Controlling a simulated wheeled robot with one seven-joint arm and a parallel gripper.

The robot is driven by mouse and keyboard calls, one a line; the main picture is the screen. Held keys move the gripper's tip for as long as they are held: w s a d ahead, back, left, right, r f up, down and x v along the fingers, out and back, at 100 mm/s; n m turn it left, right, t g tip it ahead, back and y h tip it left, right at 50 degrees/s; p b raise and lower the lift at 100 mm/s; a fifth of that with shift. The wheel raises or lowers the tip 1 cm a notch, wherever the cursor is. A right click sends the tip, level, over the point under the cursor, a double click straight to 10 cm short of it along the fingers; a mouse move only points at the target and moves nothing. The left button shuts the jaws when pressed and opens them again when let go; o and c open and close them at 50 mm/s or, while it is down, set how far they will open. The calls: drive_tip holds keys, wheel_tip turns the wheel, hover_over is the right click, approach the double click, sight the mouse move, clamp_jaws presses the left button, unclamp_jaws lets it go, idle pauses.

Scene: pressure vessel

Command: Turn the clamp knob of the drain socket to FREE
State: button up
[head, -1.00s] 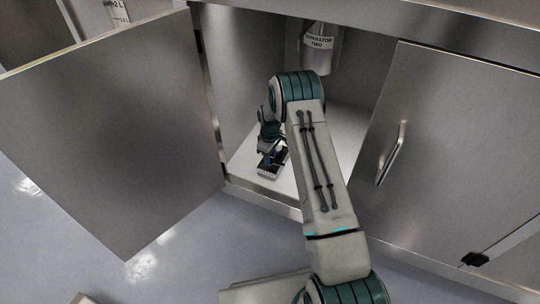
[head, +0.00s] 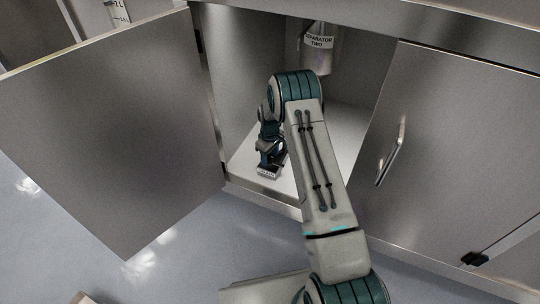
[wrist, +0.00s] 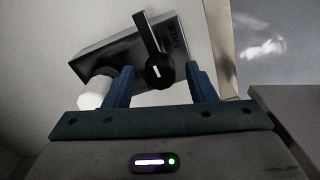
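The drain socket is a small metal block (wrist: 110,52) on the cabinet floor. Its front end also shows in the head view (head: 268,172), with lettering too small to read. The clamp knob (wrist: 159,71) is round and black with a white mark. A flat bar extends from it toward the top of the wrist view. My gripper (wrist: 160,80) is open, its blue fingers left and right of the knob with gaps visible on both sides. In the head view my gripper (head: 270,155) is low over the block and hides most of it.
A white cylindrical piece (wrist: 97,92) sits at the block's left end. The open cabinet door (head: 115,130) stands left, and a closed door (head: 450,160) with a handle is right. A vessel labelled SEPARATOR TWO (head: 318,48) hangs inside. The pale cabinet floor (head: 345,130) is clear to the right.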

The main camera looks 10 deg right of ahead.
sight(270, 157)
wheel_tip(270, 157, up, 14)
drive_tip(key=p, duration=0.4)
idle(0.3)
drive_tip(key=shift+s+f, duration=0.1)
drive_tip(key=shift+f, duration=0.05)
